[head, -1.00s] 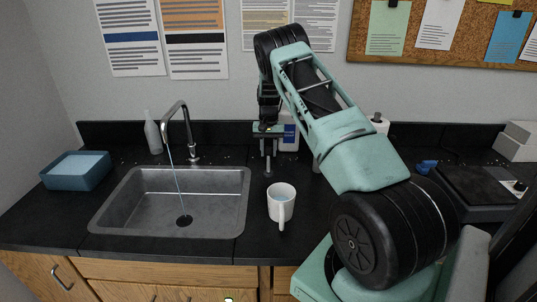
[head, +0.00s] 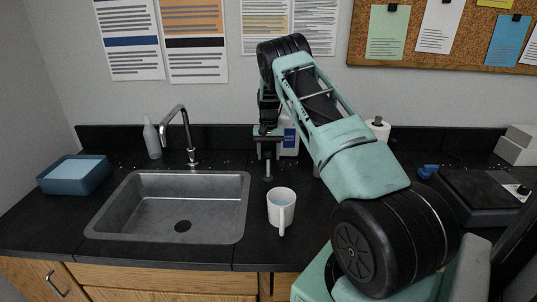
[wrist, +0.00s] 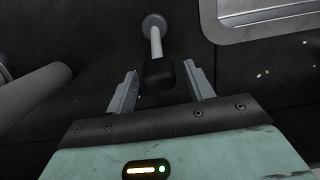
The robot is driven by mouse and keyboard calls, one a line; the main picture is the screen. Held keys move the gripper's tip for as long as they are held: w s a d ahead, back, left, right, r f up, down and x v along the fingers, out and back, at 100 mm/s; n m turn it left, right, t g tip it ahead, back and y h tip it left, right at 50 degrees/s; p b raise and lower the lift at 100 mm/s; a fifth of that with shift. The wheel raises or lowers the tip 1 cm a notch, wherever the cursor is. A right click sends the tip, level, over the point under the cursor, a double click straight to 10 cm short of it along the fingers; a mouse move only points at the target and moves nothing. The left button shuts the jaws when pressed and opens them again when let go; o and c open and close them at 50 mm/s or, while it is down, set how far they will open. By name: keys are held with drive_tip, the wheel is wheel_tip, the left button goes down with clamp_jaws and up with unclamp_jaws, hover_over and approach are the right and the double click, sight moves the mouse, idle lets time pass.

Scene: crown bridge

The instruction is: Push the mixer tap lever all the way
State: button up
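The tap (head: 180,125) is a curved metal spout behind the sink, and no water runs from it. A thin metal lever (head: 268,173) stands on the dark counter right of the sink. In the wrist view, this lever (wrist: 156,42) rises from a round base and ends in a black knob (wrist: 158,74). My gripper (head: 268,148) is over the lever, pointing down. In the wrist view, my gripper (wrist: 160,70) has its two fingers apart, one on each side of the knob, with gaps visible. Contact with the knob cannot be told.
The steel sink (head: 112,207) is empty, with a dark drain. A white mug (head: 280,207) stands just in front of the lever. A white bottle (head: 289,142) is behind my gripper. A blue tub (head: 75,180) and a grey bottle (head: 152,138) are at left, a scale (head: 480,190) at right.

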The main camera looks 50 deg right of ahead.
drive_tip(key=shift+a, duration=0.1)
wheel_tip(320, 180, up, 17)
drive_tip(key=w+d+b, duration=0.1)
drive_tip(key=b, duration=0.2)
drive_tip(key=shift+w+d+r+b, duration=0.15)
drive_tip(key=shift+d+b, duration=0.15)
drive_tip(key=shift+b, duration=0.05)
drive_tip(key=shift+a, duration=0.1)
idle(0.3)
